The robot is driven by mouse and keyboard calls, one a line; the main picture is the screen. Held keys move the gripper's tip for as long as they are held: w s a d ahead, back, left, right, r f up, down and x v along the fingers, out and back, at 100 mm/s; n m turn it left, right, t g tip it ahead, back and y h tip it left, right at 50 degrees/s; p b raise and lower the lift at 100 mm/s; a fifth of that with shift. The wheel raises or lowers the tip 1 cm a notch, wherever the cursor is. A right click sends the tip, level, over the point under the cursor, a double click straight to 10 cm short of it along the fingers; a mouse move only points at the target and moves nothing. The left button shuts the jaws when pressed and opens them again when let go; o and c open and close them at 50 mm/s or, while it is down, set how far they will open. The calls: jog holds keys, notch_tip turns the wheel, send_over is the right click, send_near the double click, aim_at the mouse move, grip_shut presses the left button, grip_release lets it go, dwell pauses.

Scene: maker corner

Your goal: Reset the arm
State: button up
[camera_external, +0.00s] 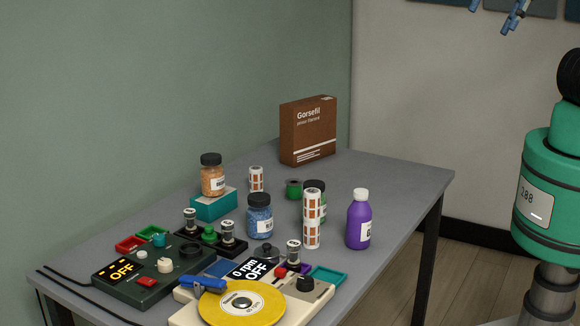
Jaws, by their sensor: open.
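My gripper (497,16) shows at the top right edge of the external view, with blue fingers pointing down and apart. It is open, and nothing shows between the fingers. It hangs high in front of the pale wall, well above the grey table (395,178) and clear of everything on it. The upper part of the gripper and the arm links joining it are cut off by the frame. My green body (552,190) stands at the right, beside the table.
On the table are a brown box (308,132), a purple bottle (359,220), an orange-filled jar (212,176) on a teal block, a blue-filled jar (259,217), a dark green control box (146,270) and a turntable with a yellow disc (242,305). The right back corner is bare.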

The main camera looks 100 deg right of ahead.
jog(key=shift+f+b, duration=2)
jog(key=shift+f, duration=0.5)
